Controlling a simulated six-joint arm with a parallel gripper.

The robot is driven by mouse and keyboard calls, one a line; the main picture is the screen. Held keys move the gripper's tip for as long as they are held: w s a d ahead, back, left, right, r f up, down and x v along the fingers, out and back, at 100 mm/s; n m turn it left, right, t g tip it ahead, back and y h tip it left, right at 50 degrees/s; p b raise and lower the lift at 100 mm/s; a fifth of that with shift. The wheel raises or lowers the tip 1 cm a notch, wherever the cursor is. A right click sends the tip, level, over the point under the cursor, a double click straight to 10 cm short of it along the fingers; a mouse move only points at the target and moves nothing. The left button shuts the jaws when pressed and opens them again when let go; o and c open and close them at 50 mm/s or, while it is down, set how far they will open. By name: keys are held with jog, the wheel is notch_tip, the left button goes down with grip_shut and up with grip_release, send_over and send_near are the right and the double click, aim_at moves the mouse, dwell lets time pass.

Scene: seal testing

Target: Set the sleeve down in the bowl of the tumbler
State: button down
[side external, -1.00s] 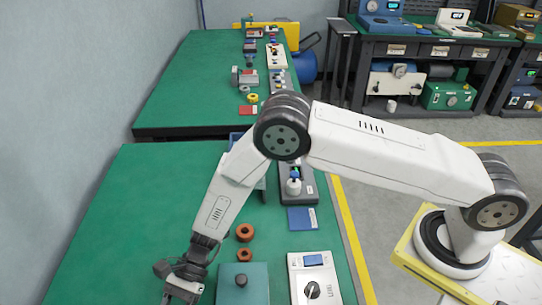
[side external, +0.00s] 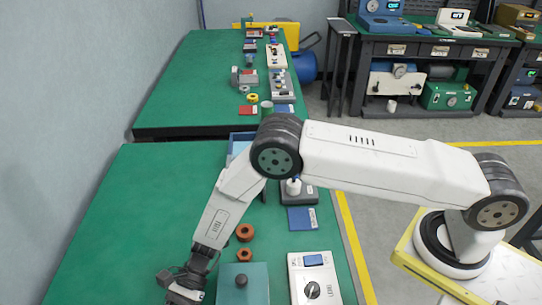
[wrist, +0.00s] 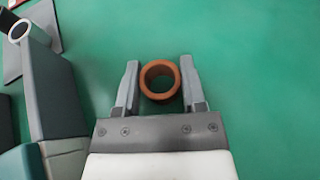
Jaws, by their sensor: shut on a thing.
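My gripper (wrist: 160,85) is shut on a brown-orange ring-shaped sleeve (wrist: 145,93), seen from above with its round opening showing green. One finger is on each side of the sleeve. In the side external view my gripper (side external: 182,292) is low at the bottom edge, left of the teal box, and the sleeve in it cannot be made out. A pale, open-topped cylinder (wrist: 18,30) stands at the upper left of the wrist view. I cannot tell whether it is the tumbler, and I can identify no bowl for certain.
Two loose brown-orange rings lie on the green bench (side external: 110,220), one larger (side external: 245,227) and one smaller (side external: 244,255). A teal box (side external: 257,290) with a dark knob and a white device (side external: 312,268) stand right of my gripper. Bench left of my gripper is clear.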

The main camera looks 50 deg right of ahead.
jog(key=shift+f, duration=0.1)
jog(key=shift+c, duration=0.8)
grip_release()
jog(key=shift+d, duration=0.1)
jog(key=v, duration=1.2)
jog(key=shift+w, duration=0.1)
jog(key=shift+o, duration=0.2)
